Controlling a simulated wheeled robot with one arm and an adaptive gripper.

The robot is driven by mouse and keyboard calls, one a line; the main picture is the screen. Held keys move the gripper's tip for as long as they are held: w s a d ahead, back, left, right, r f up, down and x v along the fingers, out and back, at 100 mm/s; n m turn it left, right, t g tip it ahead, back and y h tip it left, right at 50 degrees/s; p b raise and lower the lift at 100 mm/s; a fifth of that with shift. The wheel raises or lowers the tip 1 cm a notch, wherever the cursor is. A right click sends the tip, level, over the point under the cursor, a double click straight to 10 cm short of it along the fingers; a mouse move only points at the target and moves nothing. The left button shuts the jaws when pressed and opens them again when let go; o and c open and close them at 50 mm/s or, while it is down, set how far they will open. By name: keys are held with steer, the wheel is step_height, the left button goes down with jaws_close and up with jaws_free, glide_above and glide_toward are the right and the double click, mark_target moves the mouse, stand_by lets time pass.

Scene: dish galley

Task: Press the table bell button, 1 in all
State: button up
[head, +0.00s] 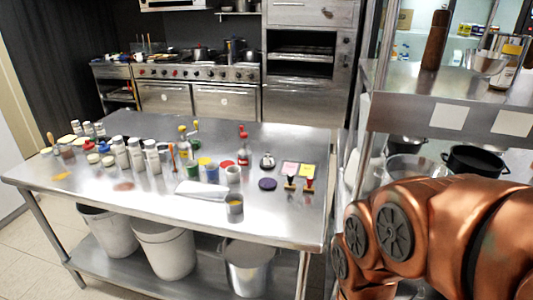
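A small silver dome with a dark base, which looks like the table bell (267,161), stands on the steel table (285,220) towards its right side. It is small in the head view, and its button cannot be made out clearly. A dark purple disc (267,184) lies just in front of it. My copper-coloured arm fills the lower right, to the right of the table. My gripper is out of view, so its state does not show.
Pink and yellow pads with stamps (308,185) lie right of the bell. A red-topped bottle (244,147) and a metal cup (234,205) are near it. Jars crowd the left. A steel shelf rack (420,110) stands at the right. The table's front right is clear.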

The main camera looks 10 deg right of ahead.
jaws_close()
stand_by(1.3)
